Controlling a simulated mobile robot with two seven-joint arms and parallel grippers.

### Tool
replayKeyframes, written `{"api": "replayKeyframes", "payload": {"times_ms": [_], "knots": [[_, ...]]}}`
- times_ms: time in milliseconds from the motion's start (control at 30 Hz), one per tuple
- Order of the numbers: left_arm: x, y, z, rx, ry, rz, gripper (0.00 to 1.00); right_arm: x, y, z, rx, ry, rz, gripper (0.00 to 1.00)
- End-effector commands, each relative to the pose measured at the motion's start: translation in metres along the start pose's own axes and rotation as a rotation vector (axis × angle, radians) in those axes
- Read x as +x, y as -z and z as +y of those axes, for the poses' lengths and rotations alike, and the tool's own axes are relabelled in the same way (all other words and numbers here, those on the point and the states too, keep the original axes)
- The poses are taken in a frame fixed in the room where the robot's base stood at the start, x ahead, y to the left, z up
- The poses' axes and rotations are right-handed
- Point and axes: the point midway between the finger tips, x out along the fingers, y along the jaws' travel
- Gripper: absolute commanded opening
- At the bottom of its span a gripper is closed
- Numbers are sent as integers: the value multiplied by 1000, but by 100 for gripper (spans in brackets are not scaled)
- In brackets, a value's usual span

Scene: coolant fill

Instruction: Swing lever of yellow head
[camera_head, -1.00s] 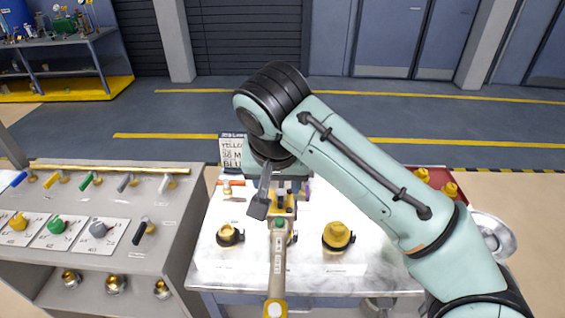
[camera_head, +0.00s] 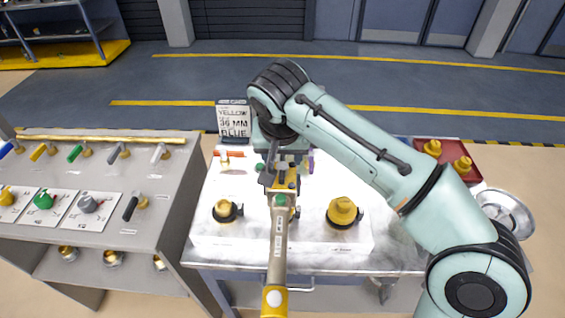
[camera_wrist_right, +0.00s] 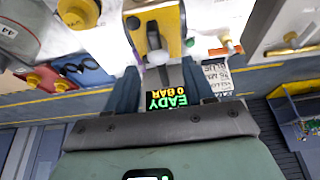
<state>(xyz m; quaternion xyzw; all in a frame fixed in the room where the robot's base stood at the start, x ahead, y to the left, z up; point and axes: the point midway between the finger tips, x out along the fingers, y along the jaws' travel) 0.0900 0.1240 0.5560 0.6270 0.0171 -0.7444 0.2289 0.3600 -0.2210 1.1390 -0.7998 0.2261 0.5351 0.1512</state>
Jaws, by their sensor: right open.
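The yellow head (camera_wrist_right: 172,22) is at the top of the right wrist view, with a black lever (camera_wrist_right: 157,57) along its middle. A lit display reading READY and 0 BAR (camera_wrist_right: 166,98) lies below the lever. In the head view the yellow head (camera_head: 291,181) is partly hidden by my right gripper (camera_head: 280,178). Contact cannot be told. My left gripper is out of view.
Two yellow-and-black fittings, left (camera_head: 225,211) and right (camera_head: 342,212), stand on the white table. A printed sign (camera_head: 234,120) stands behind. A grey panel with coloured levers (camera_head: 160,195) is at left. A red tray (camera_head: 474,173) and a metal dish (camera_head: 506,212) are at right.

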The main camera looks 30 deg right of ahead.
Motion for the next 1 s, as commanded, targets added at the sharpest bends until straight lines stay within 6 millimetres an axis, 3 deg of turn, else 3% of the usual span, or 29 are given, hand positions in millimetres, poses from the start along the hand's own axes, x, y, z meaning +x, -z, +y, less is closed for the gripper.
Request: {"api": "replayKeyframes", "payload": {"times_ms": [200, 567, 733, 1000], "knots": [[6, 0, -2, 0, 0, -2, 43, 26, 0, 0, 0, -1, 0, 53], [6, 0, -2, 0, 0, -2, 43, 30, 0, 0, 0, 0, 1, 53], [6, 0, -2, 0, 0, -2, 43, 30, 0, 0, 0, 0, 1, 1], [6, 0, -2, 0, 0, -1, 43, 30, 0, 0, -9, 2, -1, 0]]}}
